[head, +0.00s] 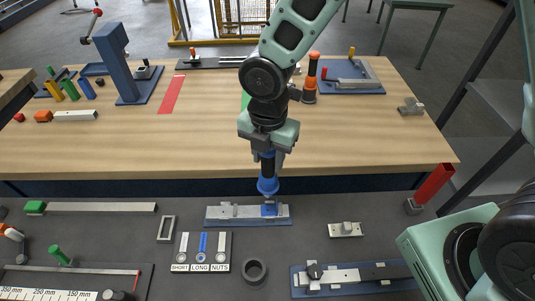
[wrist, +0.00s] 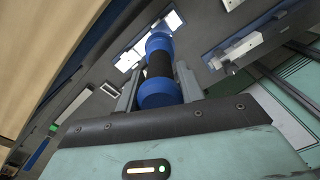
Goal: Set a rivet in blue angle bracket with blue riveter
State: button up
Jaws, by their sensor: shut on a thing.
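My gripper (head: 268,148) is shut on the blue riveter (head: 268,184), a tool with a black grip and blue ends. The riveter hangs upright, nose down. In the wrist view the riveter (wrist: 159,92) sits between my two grey fingers. The blue angle bracket (head: 269,210) is at the right end of a fixture with a blue base (head: 228,223) and grey blocks, on the dark front surface. The riveter's lower end is right above the bracket; I cannot tell whether they touch. In the wrist view the riveter covers part of the fixture, and the bracket cannot be made out.
A labelled tray (head: 222,252) holding blue and grey parts and a black ring (head: 254,271) lie in front of the fixture. A second blue-based fixture (head: 350,278) is at front right. The wooden table (head: 370,145) stands behind, with an orange-ended tool (head: 311,80) upright on it.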

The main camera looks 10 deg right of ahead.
aim_at(268, 178)
notch_tip(268, 178, down, 5)
jog(key=b, duration=0.4)
jog(key=shift+b, duration=0.35)
jog(key=shift+a+f+b, duration=0.1)
jog(key=shift+f+b, duration=0.25)
jog(key=shift+f, duration=0.4)
jog(key=shift+f+b, duration=0.3)
jog(key=shift+f, duration=0.6)
dwell(0.9)
jog(key=shift+r, duration=0.2)
notch_tip(268, 178, up, 7)
jog(key=p, duration=0.7)
jog(key=shift+r, duration=0.2)
jog(key=shift+f, duration=0.1)
dwell(0.3)
